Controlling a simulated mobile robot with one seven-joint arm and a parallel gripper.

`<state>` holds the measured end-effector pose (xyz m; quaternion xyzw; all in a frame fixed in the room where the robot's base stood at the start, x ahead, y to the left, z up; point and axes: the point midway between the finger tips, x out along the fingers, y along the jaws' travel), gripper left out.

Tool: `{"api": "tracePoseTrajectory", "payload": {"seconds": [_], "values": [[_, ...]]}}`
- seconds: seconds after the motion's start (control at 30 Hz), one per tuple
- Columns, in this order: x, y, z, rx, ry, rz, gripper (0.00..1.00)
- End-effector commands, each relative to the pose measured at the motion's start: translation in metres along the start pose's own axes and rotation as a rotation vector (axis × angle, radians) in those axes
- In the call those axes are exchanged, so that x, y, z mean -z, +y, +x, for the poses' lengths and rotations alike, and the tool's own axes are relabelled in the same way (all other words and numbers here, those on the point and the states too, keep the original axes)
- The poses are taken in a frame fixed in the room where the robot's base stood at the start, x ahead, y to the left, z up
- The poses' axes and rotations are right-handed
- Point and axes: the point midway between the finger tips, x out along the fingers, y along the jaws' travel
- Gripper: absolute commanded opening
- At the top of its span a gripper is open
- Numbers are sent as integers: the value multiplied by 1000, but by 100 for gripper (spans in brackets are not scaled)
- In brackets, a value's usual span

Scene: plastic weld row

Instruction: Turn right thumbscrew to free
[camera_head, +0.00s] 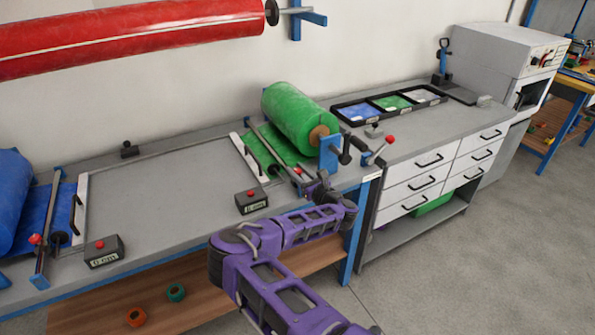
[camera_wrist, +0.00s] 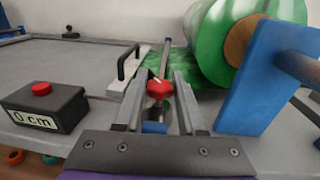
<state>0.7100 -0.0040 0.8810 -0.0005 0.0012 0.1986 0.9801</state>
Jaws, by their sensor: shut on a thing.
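The right thumbscrew is a small red knob (camera_wrist: 160,88) on the rail beside the green roll, and it sits between my fingertips in the wrist view. My gripper (camera_wrist: 160,80) is shut on it. In the head view the red knob (camera_head: 298,171) shows just beyond my gripper (camera_head: 308,181), at the front end of the dark rod. Under the knob, a metal part and a blue block show between my fingers. The thumbscrew's thread is hidden, so I cannot tell how far it is turned.
A green roll (camera_head: 298,118) on a blue bracket (camera_head: 329,153) stands close right of my gripper. A black length counter (camera_head: 251,201) reading "0 cm" is to the left. A red-tipped lever (camera_head: 390,139) stands farther right.

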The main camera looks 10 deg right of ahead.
Motion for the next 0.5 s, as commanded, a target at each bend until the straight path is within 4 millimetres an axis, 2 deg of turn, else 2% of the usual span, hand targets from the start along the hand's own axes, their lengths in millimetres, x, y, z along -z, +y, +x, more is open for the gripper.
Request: {"api": "tracePoseTrajectory", "payload": {"seconds": [0.5], "values": [[3,-1,-1,-464,1,3,0]]}}
